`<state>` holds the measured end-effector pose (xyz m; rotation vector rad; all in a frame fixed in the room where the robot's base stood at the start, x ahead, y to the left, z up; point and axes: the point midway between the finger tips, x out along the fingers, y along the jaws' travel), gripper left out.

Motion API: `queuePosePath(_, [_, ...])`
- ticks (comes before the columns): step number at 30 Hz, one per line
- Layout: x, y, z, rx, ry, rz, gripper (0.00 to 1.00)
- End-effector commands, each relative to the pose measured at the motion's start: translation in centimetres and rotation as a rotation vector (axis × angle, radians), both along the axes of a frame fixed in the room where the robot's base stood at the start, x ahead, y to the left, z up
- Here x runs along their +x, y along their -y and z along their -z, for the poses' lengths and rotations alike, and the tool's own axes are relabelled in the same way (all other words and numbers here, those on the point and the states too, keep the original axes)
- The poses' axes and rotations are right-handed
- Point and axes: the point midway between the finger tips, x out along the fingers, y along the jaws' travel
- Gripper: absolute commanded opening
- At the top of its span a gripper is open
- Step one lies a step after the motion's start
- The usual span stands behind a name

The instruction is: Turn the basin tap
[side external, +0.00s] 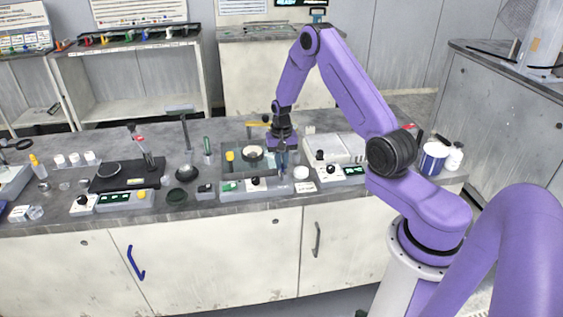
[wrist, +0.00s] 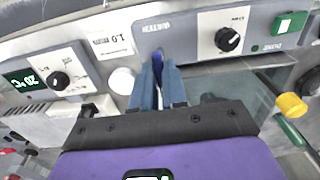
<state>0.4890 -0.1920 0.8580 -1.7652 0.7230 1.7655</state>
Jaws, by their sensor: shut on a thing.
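My gripper (side external: 283,168) points down at the front right of the basin (side external: 236,170) on the bench. In the wrist view its two grey-blue fingers (wrist: 158,74) are closed together on a small blue handle (wrist: 157,56), which looks like the tap. The handle stands at the grey front panel (wrist: 192,42). Most of it is hidden between the fingers, so its turn angle cannot be told. In the side view the handle is hidden by the fingers.
The grey panel carries a black knob (wrist: 228,39) and a green button (wrist: 289,23). A yellow knob (wrist: 291,105) stands to the right in the wrist view. A control box with a green display (side external: 354,170) is just right of my gripper. Other instruments crowd the bench.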

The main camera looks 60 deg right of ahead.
Motion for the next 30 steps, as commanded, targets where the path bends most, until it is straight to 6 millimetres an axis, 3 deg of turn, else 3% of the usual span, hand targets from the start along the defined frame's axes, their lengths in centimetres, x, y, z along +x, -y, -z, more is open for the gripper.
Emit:
queuePosePath(16, [-0.01,-0.01,-0.07,0.001,-0.001,0.028,0.00])
queuePosePath(17, [-0.01,-0.01,-0.07,0.001,-0.001,0.028,0.19])
queuePosePath(18, [0.00,-0.01,-0.07,0.001,-0.001,0.027,0.32])
queuePosePath(19, [-0.01,-0.01,-0.07,0.001,-0.001,0.027,0.38])
queuePosePath(30, [0.04,0.01,-0.40,0.000,0.001,0.024,0.38])
